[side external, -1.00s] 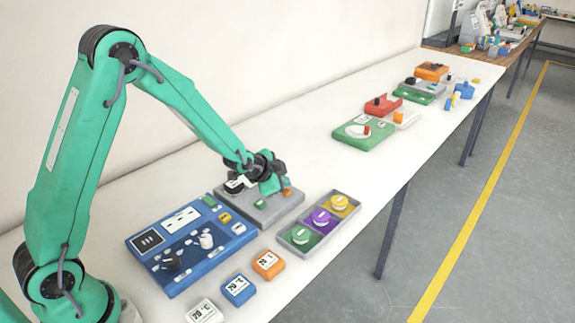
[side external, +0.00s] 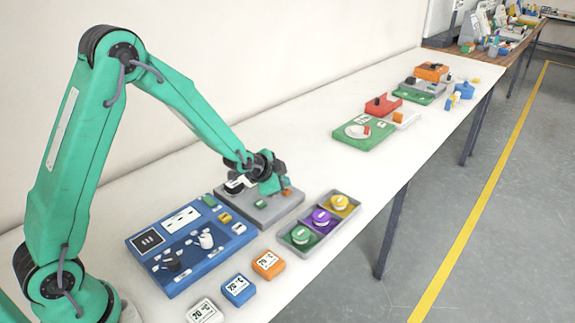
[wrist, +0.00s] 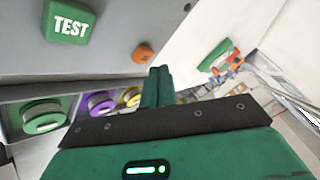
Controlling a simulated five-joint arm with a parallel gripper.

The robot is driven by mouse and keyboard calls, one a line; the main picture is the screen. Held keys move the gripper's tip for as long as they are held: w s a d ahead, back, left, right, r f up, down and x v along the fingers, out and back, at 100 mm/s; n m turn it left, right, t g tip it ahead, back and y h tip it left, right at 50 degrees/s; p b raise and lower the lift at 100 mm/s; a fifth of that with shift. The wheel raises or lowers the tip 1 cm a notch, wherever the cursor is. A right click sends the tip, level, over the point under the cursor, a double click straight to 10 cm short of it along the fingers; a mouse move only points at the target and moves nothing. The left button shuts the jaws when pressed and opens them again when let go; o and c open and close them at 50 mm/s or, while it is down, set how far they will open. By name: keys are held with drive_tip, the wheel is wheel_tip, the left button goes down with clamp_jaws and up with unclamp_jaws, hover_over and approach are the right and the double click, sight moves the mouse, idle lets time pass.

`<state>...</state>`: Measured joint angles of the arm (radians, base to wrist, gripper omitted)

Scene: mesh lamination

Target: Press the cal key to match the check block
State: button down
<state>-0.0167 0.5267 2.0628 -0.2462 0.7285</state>
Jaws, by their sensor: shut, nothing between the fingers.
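My gripper (side external: 270,187) is shut and empty, low over the grey unit (side external: 281,208); its closed green fingers (wrist: 156,86) also show in the wrist view. The grey unit carries a green key (side external: 261,204), marked TEST in the wrist view (wrist: 70,21), and a small orange key (side external: 286,191). The orange key also shows in the wrist view (wrist: 145,52), close to the fingertips. I cannot tell whether they touch anything. Three temperature blocks lie at the front: white (side external: 204,311), blue (side external: 238,289) and orange (side external: 268,264). No key legibly reads cal.
A blue panel (side external: 150,268) with knobs and small keys stands left of the grey unit. A grey tray (side external: 333,226) holding green, purple and yellow round pieces lies to its right. More units, including a green one (side external: 374,139), stand farther along. The table between is clear.

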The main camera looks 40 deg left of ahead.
drive_tip(key=shift+a+f, duration=0.1)
drive_tip(key=shift+f, duration=0.85)
idle(1.8)
drive_tip(key=shift+r, duration=0.9)
drive_tip(key=shift+r, duration=0.1)
wheel_tip(320, 180, up, 5)
drive_tip(key=shift+f, duration=0.1)
idle(0.7)
idle(0.5)
